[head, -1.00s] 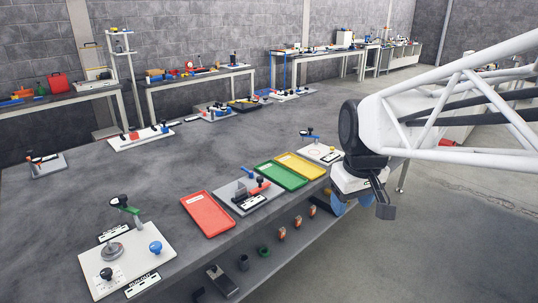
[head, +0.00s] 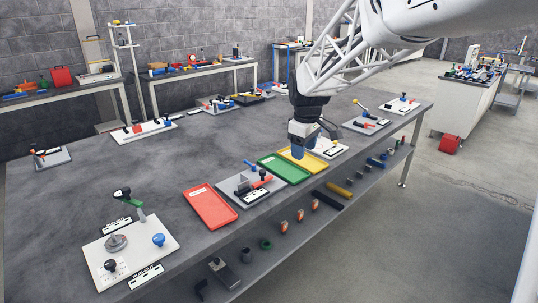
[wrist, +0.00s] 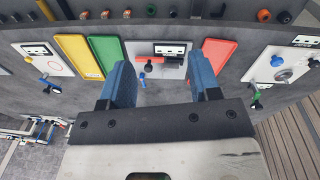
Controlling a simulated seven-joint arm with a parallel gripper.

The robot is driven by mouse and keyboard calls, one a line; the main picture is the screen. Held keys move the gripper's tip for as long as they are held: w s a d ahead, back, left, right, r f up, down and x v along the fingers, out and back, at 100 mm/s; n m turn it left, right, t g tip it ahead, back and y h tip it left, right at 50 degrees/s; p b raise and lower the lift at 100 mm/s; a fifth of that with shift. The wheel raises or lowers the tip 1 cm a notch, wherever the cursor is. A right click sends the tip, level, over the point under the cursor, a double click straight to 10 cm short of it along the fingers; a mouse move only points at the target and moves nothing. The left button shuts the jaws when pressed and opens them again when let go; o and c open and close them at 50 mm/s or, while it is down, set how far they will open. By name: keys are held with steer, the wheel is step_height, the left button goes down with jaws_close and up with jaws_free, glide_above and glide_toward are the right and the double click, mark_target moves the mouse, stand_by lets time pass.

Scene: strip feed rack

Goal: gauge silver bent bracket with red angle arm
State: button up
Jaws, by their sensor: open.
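A grey gauge plate (head: 233,194) sits near the front edge of the table, between the green and red trays. A red arm (head: 262,182) and a grey block-like piece (head: 242,186) are on it; I cannot tell whether the grey piece is the silver bent bracket. The plate also shows in the wrist view (wrist: 172,72), with its red piece (wrist: 168,49) and a blue-handled piece (wrist: 142,79). My gripper (head: 300,154) is above the table by the yellow tray. Its blue fingers (wrist: 162,82) are apart, with nothing visible held between them.
The red tray (head: 197,192), green tray (head: 266,163) and yellow tray (head: 283,156) flank the plate. A white gauge plate (head: 98,250) stands at the near left. Small parts lie on the lower shelf (head: 285,250). The table middle is clear.

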steer(key=w+a+f+n, duration=0.2)
steer(key=w+a+f, duration=0.1)
steer(key=w, duration=0.3)
steer(key=w+a+f+n, duration=0.1)
steer(key=w+a+f, duration=0.2)
steer(key=w, duration=0.3)
steer(key=n+g, duration=0.1)
steer(key=n, duration=0.3)
glide_above(263, 170)
steer(key=f, duration=0.8)
steer(key=shift+s+a, duration=0.1)
steer(key=shift+s, duration=0.1)
steer(key=shift+f, duration=0.1)
steer(key=shift+f, duration=3.85)
jaws_close()
